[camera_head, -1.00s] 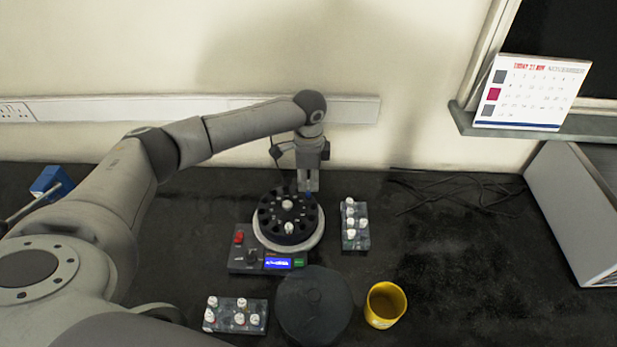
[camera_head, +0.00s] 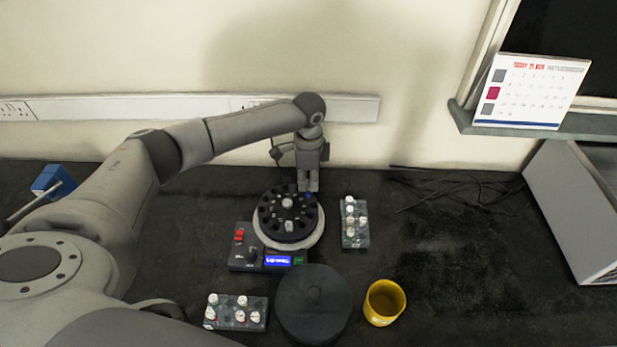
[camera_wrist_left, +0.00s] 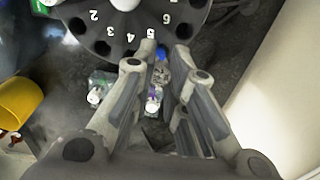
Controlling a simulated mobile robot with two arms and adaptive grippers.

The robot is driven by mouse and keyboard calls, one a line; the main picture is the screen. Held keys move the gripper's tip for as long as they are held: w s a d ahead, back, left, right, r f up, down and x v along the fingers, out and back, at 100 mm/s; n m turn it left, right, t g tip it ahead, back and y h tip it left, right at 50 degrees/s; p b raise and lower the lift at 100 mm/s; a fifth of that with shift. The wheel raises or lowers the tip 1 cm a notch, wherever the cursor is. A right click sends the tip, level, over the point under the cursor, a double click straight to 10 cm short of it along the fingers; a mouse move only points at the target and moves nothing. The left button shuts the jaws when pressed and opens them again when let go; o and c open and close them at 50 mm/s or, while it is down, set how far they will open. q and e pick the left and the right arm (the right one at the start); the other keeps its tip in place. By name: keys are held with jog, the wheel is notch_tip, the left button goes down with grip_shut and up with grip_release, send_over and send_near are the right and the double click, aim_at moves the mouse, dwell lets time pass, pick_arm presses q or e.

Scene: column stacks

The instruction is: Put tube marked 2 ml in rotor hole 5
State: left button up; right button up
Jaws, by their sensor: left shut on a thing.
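My left gripper (camera_head: 309,187) is at the far right edge of the black rotor (camera_head: 268,226), pointing down. In the left wrist view its fingers (camera_wrist_left: 165,52) are shut on a small tube with a blue part (camera_wrist_left: 161,54), right beside the rotor mark 5. The tube is mostly hidden by the fingers, and its marking cannot be read. I cannot tell whether its lower end is in hole 5 or just above it. A light tube (camera_head: 289,226) stands in the front of the rotor. My right gripper is not in view.
A rack of white-capped tubes (camera_head: 355,239) stands right of the centrifuge, another (camera_head: 238,326) at front left. A dark round lid (camera_head: 313,310) and a yellow mug (camera_head: 384,302) stand in front. Cables lie at the back right. The table's right middle is clear.

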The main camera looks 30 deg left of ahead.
pick_arm(q)
jog(key=shift+f, duration=0.35)
dwell(0.3)
jog(key=shift+f+b, duration=0.6)
jog(key=shift+f, duration=0.45)
jog(key=o, duration=0.7)
jog(key=o, duration=0.3)
jog(key=shift+r, duration=0.1)
